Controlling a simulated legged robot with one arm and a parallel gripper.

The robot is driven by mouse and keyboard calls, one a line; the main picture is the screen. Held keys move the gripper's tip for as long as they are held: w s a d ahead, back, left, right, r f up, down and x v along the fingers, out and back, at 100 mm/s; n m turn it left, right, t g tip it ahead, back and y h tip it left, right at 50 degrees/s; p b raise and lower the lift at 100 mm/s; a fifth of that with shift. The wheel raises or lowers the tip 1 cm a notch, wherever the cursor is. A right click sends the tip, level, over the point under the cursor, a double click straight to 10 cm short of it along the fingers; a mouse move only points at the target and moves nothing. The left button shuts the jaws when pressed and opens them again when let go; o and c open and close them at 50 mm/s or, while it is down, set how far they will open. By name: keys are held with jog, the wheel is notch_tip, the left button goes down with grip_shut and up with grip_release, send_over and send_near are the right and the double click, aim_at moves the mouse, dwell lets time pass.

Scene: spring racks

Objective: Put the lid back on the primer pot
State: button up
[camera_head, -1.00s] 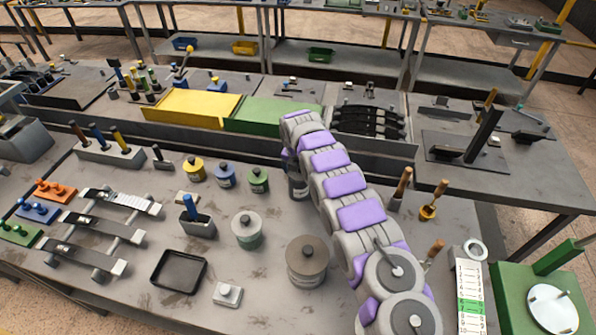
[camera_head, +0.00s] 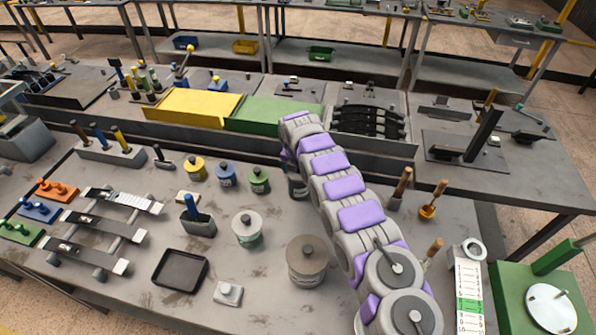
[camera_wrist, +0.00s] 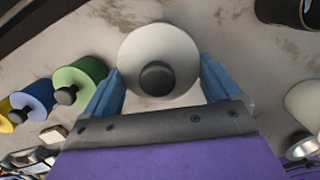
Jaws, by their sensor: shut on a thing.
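A pale round lid with a dark knob (camera_wrist: 158,60) shows in the wrist view. My gripper (camera_wrist: 160,88) has its blue fingers on either side of it and is shut on it. Whether a pot is under the lid is hidden. In the head view my arm's end hides most of the gripper, above the bench just right of the green pot (camera_head: 259,181). A blue pot (camera_head: 225,176) and a yellow pot (camera_head: 194,170) stand left of that, all with dark knobs. I cannot tell which pot is the primer pot.
A black tray (camera_head: 180,270) lies front left. Wooden-handled tools (camera_head: 401,187) stand right of my arm. A yellow panel (camera_head: 192,108) and green panel (camera_head: 272,116) lie behind.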

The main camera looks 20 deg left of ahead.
dwell(0.3)
jog(key=o, duration=0.8)
jog(key=shift+o, duration=0.2)
jog(key=shift+r+p, duration=1.55)
jog(key=shift+r, duration=1.95)
jog(key=shift+c, duration=0.3)
grip_shut()
jog(key=shift+f, duration=1.6)
